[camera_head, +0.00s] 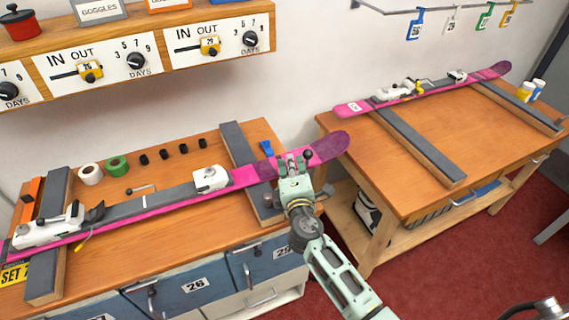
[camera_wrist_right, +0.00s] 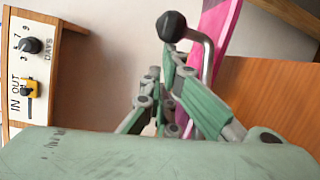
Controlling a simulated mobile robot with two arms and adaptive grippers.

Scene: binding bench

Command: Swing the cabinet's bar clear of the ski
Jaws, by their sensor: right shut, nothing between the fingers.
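A pink ski (camera_head: 245,176) with white bindings lies across two dark supports on the left bench; part of it shows in the right wrist view (camera_wrist_right: 228,20). A bent grey bar (camera_wrist_right: 206,55) with a black ball knob (camera_wrist_right: 171,26) rises in front of the ski there. In the head view the knob (camera_head: 308,156) is over the ski, near its purple tip. My right gripper (camera_head: 291,163) is shut and empty at the ski, just left of the knob. It also shows in the wrist view (camera_wrist_right: 163,72) beside the bar. I cannot tell whether they touch. The bar's lower end is hidden.
The left bench's cabinet front (camera_head: 215,283) has drawers with handles. Tape rolls (camera_head: 117,166) and small black pieces lie behind the ski. A second bench (camera_head: 430,125) with another pink ski (camera_head: 440,88) stands right. A shelf with dials (camera_head: 135,60) hangs above.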

